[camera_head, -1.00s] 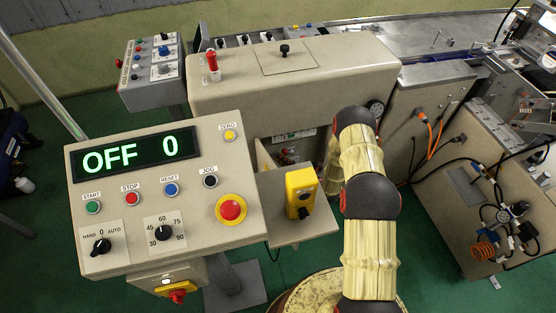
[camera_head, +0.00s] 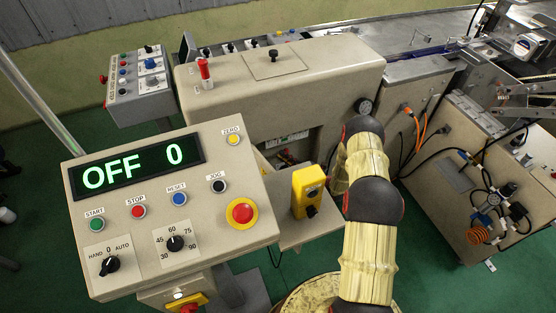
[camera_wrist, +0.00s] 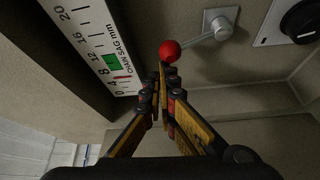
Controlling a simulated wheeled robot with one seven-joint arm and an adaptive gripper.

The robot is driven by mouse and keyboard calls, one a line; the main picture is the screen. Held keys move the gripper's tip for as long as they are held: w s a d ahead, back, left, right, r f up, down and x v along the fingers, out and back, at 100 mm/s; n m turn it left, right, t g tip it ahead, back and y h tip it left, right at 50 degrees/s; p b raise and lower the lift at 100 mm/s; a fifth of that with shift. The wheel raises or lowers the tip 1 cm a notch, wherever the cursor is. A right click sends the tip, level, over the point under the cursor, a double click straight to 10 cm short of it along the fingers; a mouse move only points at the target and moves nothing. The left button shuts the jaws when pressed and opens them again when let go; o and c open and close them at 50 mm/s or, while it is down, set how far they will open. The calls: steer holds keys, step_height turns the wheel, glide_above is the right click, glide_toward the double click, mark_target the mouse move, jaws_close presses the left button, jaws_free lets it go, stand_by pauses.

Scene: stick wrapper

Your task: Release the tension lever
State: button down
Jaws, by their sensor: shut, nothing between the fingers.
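In the wrist view a lever with a red ball knob (camera_wrist: 170,50) and a grey metal arm runs up and right to a pivot on a square plate (camera_wrist: 220,22). I take it as the tension lever. My gripper (camera_wrist: 163,70) is shut, with nothing between its fingers. Its tips point at the red knob, which shows just beyond them. I cannot tell if they touch it. In the head view my gripper is hidden behind my arm and the machine, and this lever does not show.
A chain sag scale (camera_wrist: 100,40) with a green band lies left of the lever. A black round dial (camera_wrist: 300,20) is at its right. In the head view, a control panel (camera_head: 140,222) reading OFF 0 and a yellow switch box (camera_head: 308,190) stand left of my arm.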

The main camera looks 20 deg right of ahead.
steer(key=d, duration=0.5)
steer(key=shift+b, duration=0.3)
steer(key=shift+r, duration=0.2)
